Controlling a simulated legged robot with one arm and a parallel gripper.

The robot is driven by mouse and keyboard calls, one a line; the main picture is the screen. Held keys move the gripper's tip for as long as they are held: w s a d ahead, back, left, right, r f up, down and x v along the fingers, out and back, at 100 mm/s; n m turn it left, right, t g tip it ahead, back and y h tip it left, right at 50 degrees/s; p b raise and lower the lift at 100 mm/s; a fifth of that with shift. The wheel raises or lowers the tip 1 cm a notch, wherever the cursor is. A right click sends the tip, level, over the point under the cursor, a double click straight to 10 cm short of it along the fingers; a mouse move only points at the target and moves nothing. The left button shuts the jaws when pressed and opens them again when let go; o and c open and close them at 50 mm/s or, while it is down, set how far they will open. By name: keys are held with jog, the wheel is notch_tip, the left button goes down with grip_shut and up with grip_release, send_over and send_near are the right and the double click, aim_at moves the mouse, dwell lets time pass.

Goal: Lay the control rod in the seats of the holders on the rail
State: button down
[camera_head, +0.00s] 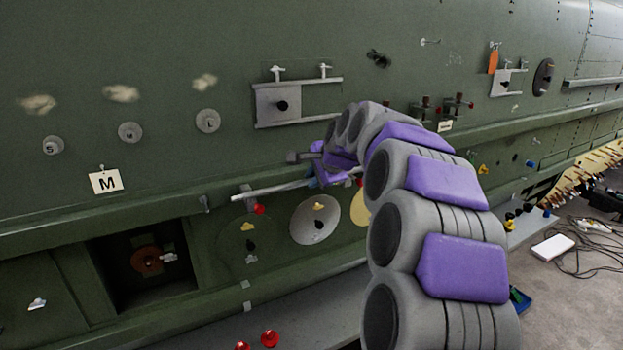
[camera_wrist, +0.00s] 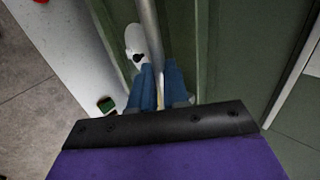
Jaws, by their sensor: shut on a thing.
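The control rod (camera_head: 268,190) is a thin pale grey rod. It sticks out to the left of my gripper (camera_head: 326,172) in the head view, held in front of the green fuselage side and tilted slightly up to the right. In the wrist view the rod (camera_wrist: 149,35) runs up from between the blue fingertips of my gripper (camera_wrist: 162,86), which is shut on it. My arm hides the rod's right part. Dark brackets with reddish parts (camera_head: 458,106) stand on a ledge right of my arm; I cannot tell for sure whether these are the holders on the rail (camera_head: 520,126).
A framed grey plate (camera_head: 277,103) is mounted on the fuselage above my gripper. A square opening (camera_head: 145,262) lies lower left. Round covers (camera_head: 315,221) with small coloured knobs sit below the rod. Red knobs (camera_head: 270,338) stand on the lower ledge. Cables (camera_head: 590,245) lie on the floor at right.

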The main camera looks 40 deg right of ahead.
jog(key=shift+a+r, duration=0.15)
jog(key=shift+a, duration=0.45)
jog(key=shift+w+a, duration=0.1)
jog(key=shift+w, duration=0.05)
jog(key=shift+w+p, duration=0.5)
jog(key=shift+p, duration=0.05)
jog(key=shift+w+d+f+p, duration=0.3)
jog(key=shift+w+d+f, duration=0.15)
jog(key=shift+w, duration=0.3)
jog(key=shift+w+d+f+p, duration=0.3)
jog(key=shift+w+d+f, duration=0.1)
jog(key=shift+w, duration=0.35)
jog(key=shift+w+d+f+p, duration=0.3)
jog(key=shift+w+d+f, duration=0.15)
jog(key=shift+w, duration=0.3)
jog(key=shift+a, duration=0.2)
